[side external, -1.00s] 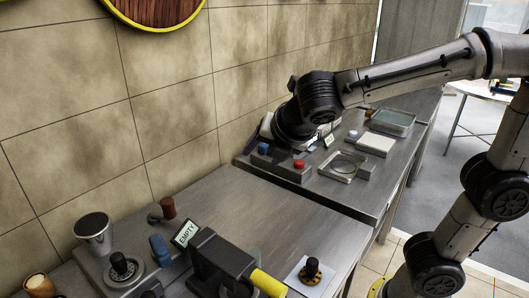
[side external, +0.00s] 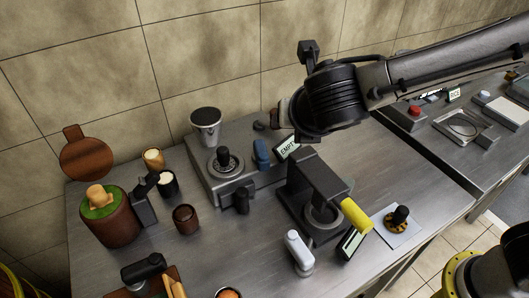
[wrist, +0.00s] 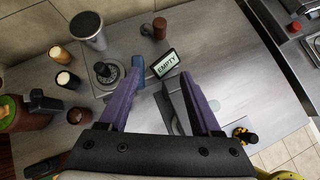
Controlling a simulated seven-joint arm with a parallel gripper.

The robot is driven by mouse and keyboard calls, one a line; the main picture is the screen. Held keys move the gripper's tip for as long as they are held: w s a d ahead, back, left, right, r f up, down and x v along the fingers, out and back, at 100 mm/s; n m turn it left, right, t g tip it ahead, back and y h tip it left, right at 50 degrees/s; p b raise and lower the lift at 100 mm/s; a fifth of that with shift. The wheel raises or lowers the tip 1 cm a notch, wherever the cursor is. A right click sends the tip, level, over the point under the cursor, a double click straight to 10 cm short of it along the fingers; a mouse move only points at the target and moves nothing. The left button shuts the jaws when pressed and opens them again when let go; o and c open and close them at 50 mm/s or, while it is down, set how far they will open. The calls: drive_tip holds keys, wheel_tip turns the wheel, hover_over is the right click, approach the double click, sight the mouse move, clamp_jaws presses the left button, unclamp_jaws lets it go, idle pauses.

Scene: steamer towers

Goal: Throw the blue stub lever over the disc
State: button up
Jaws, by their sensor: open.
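The blue stub lever (side external: 261,152) stands on a steel base unit (side external: 215,185), just right of a round metal disc (side external: 226,170) with a black knob on it. In the wrist view the lever (wrist: 137,63) shows beyond my left fingertip, right of the disc (wrist: 107,80). My gripper (wrist: 162,80) is open and empty, with its two purple fingers spread above the bench. In the side view my wrist hides most of the fingers, above and right of the lever. Contact with the lever cannot be seen.
An EMPTY sign (side external: 287,148) stands right of the lever. A black press with a yellow handle (side external: 356,216) is nearer the front. A metal cup (side external: 205,128) stands behind the disc. Brown cups (side external: 185,219) and a wooden pot (side external: 110,222) are at left.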

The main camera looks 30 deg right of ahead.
drive_tip(key=n, duration=0.2)
approach(263, 155)
drive_tip(key=shift+y, duration=0.3)
drive_tip(key=x, duration=1)
drive_tip(key=shift+d, duration=0.3)
clamp_jaws()
